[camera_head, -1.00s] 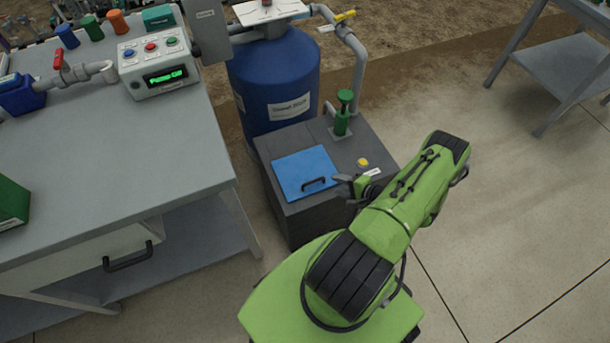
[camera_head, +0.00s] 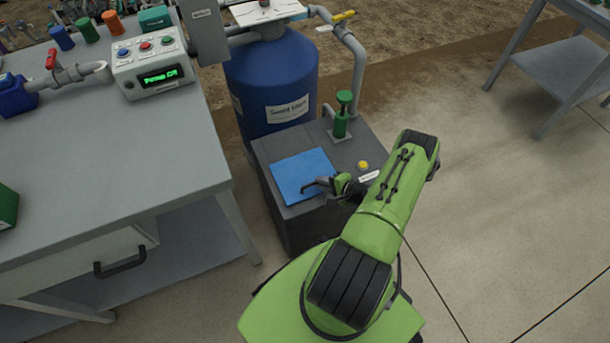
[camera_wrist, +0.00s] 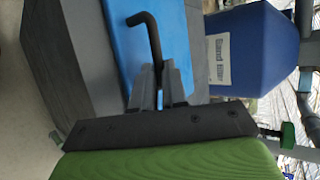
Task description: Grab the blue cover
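The blue cover (camera_head: 300,172) is a flat square panel lying on top of a dark grey box. Its black bar handle (camera_wrist: 147,32) shows in the wrist view and runs down between my fingertips. My gripper (camera_head: 322,184) is at the handle, near the cover's right front part. In the wrist view my gripper (camera_wrist: 159,80) has its two grey fingers close together on either side of the handle, with no clear gap. The lower end of the handle is hidden by the fingers. The cover (camera_wrist: 140,50) looks flat, with no visible lift.
The grey box (camera_head: 350,150) carries a green-handled valve (camera_head: 341,122) and a yellow button (camera_head: 363,164). A blue tank (camera_head: 275,85) with pipes stands behind it. A grey workbench (camera_head: 110,150) is at left. Open floor (camera_head: 480,200) lies at right.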

